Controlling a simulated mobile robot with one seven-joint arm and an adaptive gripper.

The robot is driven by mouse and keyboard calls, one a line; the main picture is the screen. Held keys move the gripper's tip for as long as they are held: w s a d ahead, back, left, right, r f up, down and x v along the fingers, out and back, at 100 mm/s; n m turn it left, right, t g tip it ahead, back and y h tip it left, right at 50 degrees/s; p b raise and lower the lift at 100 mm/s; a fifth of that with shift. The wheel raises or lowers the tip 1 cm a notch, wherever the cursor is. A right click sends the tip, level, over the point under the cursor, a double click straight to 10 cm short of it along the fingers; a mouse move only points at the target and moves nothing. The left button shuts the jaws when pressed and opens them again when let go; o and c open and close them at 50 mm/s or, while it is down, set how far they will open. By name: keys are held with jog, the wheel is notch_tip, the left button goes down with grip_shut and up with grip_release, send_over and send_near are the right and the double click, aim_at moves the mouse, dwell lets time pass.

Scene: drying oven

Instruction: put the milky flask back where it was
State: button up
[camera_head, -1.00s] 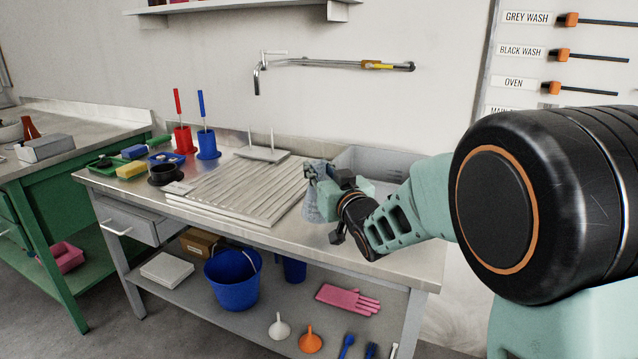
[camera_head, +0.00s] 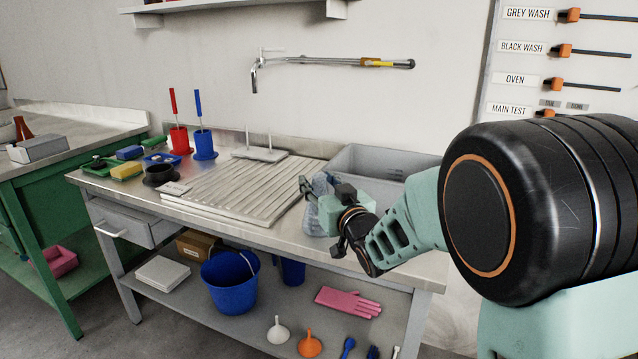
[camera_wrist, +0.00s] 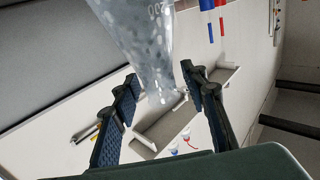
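The milky flask (camera_head: 321,212) is bluish, translucent and appears upright at the sink bench, just right of the ribbed drainboard. In the wrist view, which looks upside down, the flask (camera_wrist: 142,40) has its wide body at the top and its neck pointing down between the fingertips. My gripper (camera_wrist: 160,82) is open, with a visible gap on each side of the neck. In the head view my gripper (camera_head: 325,208) partly hides the flask. Whether its base touches the bench cannot be told.
The ribbed drainboard (camera_head: 240,195) lies left of the flask, with a two-peg stand (camera_head: 260,154) behind. A grey sink basin (camera_head: 375,162) is behind my gripper. Red (camera_head: 179,138) and blue (camera_head: 205,143) brush holders stand further left. A tap (camera_head: 255,75) hangs above.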

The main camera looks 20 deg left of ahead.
jog(key=shift+r, duration=0.1)
jog(key=shift+r+p, duration=0.15)
jog(key=shift+p, duration=0.2)
jog(key=v, duration=1.2)
jog(key=shift+p, duration=0.45)
